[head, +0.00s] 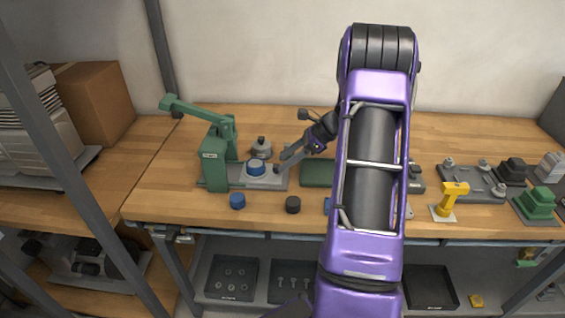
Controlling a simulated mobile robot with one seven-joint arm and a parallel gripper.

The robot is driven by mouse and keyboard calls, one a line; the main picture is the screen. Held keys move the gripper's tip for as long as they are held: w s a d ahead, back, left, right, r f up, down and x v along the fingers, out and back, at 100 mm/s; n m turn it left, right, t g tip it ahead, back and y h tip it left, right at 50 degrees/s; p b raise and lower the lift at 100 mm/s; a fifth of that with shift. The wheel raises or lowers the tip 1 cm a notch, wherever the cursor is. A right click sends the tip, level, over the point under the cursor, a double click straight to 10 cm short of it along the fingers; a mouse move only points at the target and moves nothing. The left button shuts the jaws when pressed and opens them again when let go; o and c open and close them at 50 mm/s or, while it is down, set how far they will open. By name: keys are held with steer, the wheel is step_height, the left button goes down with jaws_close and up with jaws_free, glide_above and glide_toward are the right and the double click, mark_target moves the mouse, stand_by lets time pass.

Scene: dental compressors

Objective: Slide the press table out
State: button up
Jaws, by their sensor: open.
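The green press (215,160) stands on the left part of the wooden bench, with its lever arm raised toward the upper left. The grey press table (265,183) is a flat plate reaching right from the press base. A blue round part (255,167) sits on it. A small dark knob (276,169) shows near the plate's right side. My gripper (282,160) is open, its fingers pointing down-left close to this knob. I cannot tell whether the fingers touch it or surround it.
A blue cap (237,201) and a black cap (292,205) lie in front of the press. A grey round part (261,147) stands behind it. A green mat (318,173) lies to the right. A yellow tool (450,200) stands farther right. My arm hides the bench's middle.

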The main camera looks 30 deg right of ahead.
steer(key=v, duration=1.5)
steer(key=shift+p, duration=0.4)
steer(key=shift+s+d, duration=0.1)
